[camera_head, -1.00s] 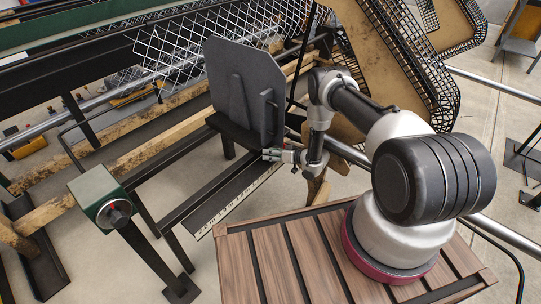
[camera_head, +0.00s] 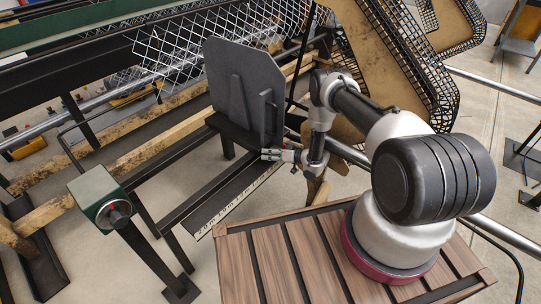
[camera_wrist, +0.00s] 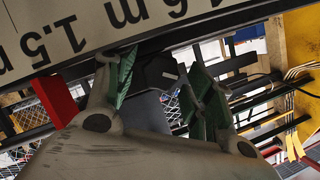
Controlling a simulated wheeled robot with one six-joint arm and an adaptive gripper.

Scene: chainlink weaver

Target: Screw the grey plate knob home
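The grey plate (camera_head: 240,85) stands upright on a dark bench beside the machine frame. My gripper (camera_head: 268,154) is low at its near right side, just below its lower edge. In the wrist view my gripper (camera_wrist: 160,88) has two green-padded fingers spread apart. A dark knob (camera_wrist: 160,72) with a short white mark shows in the gap between them. It looks free of the right finger; whether the left finger touches it I cannot tell. In the head view the knob is too small or hidden to make out.
A measuring strip (camera_head: 234,203) runs along the dark rail below my gripper and crosses the top of the wrist view. A green box with a dial (camera_head: 98,200) stands on a post at left. Wire mesh (camera_head: 190,50) lies behind the plate.

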